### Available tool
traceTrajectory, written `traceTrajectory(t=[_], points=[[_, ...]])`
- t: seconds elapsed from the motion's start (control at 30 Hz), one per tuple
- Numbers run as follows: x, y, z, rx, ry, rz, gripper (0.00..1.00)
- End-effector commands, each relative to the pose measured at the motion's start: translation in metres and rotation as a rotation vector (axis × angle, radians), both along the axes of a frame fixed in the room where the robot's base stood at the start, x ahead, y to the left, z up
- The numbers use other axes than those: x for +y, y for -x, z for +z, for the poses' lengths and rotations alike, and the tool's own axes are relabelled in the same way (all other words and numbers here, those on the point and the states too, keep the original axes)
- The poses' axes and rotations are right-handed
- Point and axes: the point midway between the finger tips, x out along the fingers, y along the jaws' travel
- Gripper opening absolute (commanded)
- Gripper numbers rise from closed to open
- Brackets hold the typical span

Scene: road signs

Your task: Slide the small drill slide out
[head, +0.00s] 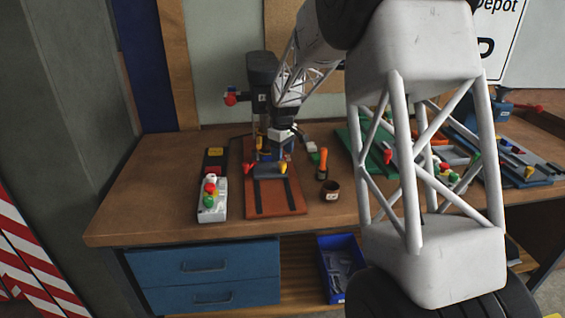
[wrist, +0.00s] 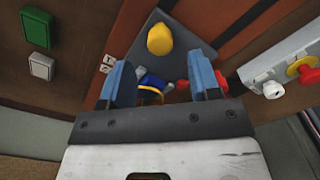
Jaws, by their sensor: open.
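The drill press (head: 262,72) stands at the back of the bench on an orange-brown base (head: 290,202) with dark slots. A small dark grey slide (head: 266,171) sits low on this base, with a yellow knob (head: 283,168) at its right. In the wrist view, the slide (wrist: 180,28) carries the yellow knob (wrist: 160,40) just beyond my fingertips. My gripper (wrist: 160,68) is open, its blue fingers apart, with nothing clearly held.
A control box (head: 212,205) with coloured buttons lies left of the base. My arm hides part of the right bench, where several other fixtures (head: 515,160) lie. The bench's left front is clear.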

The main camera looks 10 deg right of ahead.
Motion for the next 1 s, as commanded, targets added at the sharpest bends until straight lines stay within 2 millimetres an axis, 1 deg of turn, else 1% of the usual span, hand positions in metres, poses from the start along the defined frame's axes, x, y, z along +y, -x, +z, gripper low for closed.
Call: traceTrajectory(t=[0.03, 0.2, 0.33, 0.5, 0.77, 0.87, 1.0], points=[[0.0, 0.0, -0.007, 0.002, 0.001, 0.0, 0.57], [0.0, 0.001, -0.027, 0.001, 0.0, 0.0, 0.57], [0.0, 0.0, -0.038, 0.001, 0.001, 0.0, 0.57], [0.0, 0.0, -0.044, 0.0, 0.0, 0.0, 0.57], [0.0, 0.0, -0.044, 0.0, 0.0, 0.0, 0.57], [0.0, 0.0, -0.044, 0.0, 0.0, 0.0, 0.45], [0.0, 0.0, -0.044, 0.0, 0.0, 0.0, 0.23]])
